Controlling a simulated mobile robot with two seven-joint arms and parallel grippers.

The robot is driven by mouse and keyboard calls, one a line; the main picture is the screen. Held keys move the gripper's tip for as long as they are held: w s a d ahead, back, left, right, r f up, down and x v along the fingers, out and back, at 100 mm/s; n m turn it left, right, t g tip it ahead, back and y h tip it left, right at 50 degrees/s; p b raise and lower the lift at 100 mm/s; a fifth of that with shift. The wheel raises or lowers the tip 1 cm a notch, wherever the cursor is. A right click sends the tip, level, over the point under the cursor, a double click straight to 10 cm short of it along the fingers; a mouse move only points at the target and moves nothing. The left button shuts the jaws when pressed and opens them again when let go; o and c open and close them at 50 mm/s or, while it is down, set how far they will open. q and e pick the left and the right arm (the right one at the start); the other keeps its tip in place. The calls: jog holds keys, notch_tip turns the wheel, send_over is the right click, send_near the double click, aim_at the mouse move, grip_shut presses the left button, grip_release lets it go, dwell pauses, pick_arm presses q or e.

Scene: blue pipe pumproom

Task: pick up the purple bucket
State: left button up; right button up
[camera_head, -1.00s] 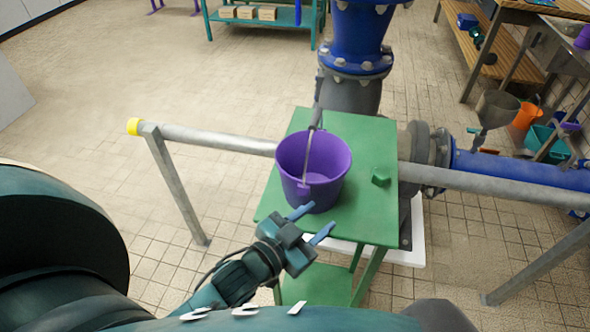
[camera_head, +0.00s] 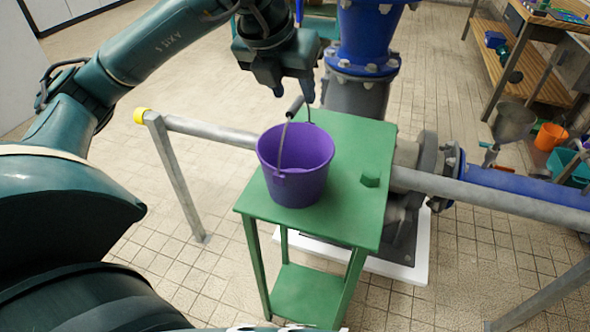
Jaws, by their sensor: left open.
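The purple bucket (camera_head: 296,185) stands upright on the left part of a green table (camera_head: 350,222). Its thin wire handle is raised, with a dark grip (camera_head: 296,106) near the top. My left gripper (camera_head: 293,94) comes in from the upper left and points down above the bucket's far rim. Its jaws are open, with the handle's grip just below the fingertips in the picture. I cannot tell whether the fingers touch the handle. The bucket's inside looks empty where it shows. My right gripper is out of view.
A grey rail (camera_head: 205,131) with a yellow end runs behind the table. A blue pipe (camera_head: 366,40) rises behind it. A wooden bench (camera_head: 530,75) stands at the upper right. Tiled floor is clear at left.

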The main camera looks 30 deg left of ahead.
aim_at(295, 104)
pick_arm(q)
jog(key=shift+n+y, duration=0.5)
jog(key=shift+y, duration=0.2)
jog(key=w+a+f, duration=0.2)
jog(key=f, duration=0.1)
jog(key=w+a+f, duration=0.1)
jog(key=w+f, duration=0.1)
jog(key=shift+a+f, duration=0.1)
jog(key=shift+f, duration=0.05)
jog(key=shift+w+d+p+x, duration=0.15)
jog(key=shift+p+x, duration=0.25)
jog(key=shift+x, duration=0.9)
jog(key=shift+w+d+p+x, duration=0.15)
jog(key=shift+p+x, duration=0.25)
jog(key=shift+x, duration=0.9)
jog(key=shift+s, duration=0.1)
grip_shut()
